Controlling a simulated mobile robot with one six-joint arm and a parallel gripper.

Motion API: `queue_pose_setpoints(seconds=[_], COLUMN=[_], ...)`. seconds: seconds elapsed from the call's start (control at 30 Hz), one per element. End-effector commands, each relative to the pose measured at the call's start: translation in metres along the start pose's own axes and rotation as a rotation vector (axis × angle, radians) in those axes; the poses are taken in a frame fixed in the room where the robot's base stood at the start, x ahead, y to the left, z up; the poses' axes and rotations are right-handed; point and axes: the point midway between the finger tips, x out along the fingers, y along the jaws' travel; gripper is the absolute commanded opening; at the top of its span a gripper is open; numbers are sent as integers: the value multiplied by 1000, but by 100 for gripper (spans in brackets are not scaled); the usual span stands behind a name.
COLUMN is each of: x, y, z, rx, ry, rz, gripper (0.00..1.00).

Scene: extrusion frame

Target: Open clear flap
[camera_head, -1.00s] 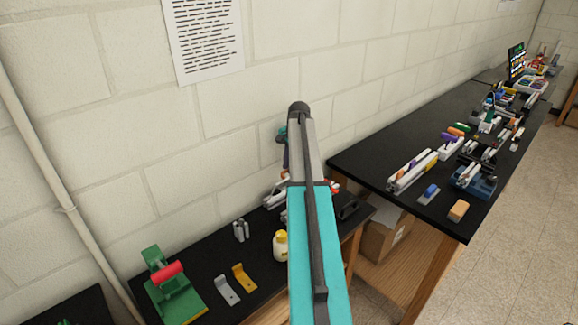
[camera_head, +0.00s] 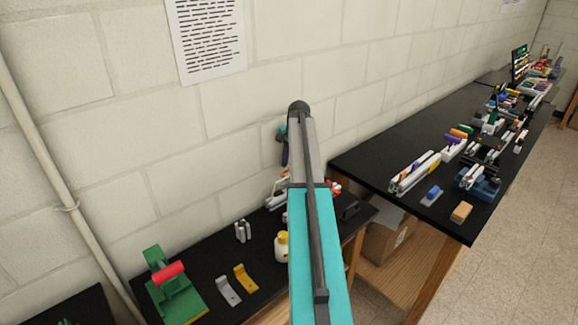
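I cannot make out a clear flap in this view. My arm rises through the middle of the head view, a teal link below and a grey link above, and blocks part of the small black bench (camera_head: 225,264). A dark purple and teal part, perhaps of my wrist, shows just left of the arm's top. Below it is a pale, loop-like shape (camera_head: 276,194) at the back of the bench, partly hidden by my arm. I cannot tell what it is. My gripper's fingers cannot be made out.
The small bench holds a green fixture with a red roller (camera_head: 170,273), grey (camera_head: 229,291) and yellow (camera_head: 245,278) brackets, and a white bottle (camera_head: 281,247). A long black bench (camera_head: 360,157) with many parts stands right. A cardboard box (camera_head: 386,243) sits beneath it. Floor at right is clear.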

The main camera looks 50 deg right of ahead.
Motion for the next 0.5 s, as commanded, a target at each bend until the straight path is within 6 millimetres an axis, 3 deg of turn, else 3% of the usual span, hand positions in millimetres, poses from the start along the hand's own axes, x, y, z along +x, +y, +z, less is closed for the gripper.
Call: queue_pose_setpoints(seconds=[0.5], x=[-7], y=[1], z=[-1], rx=[1], ry=[1], rz=[0], gripper=[29])
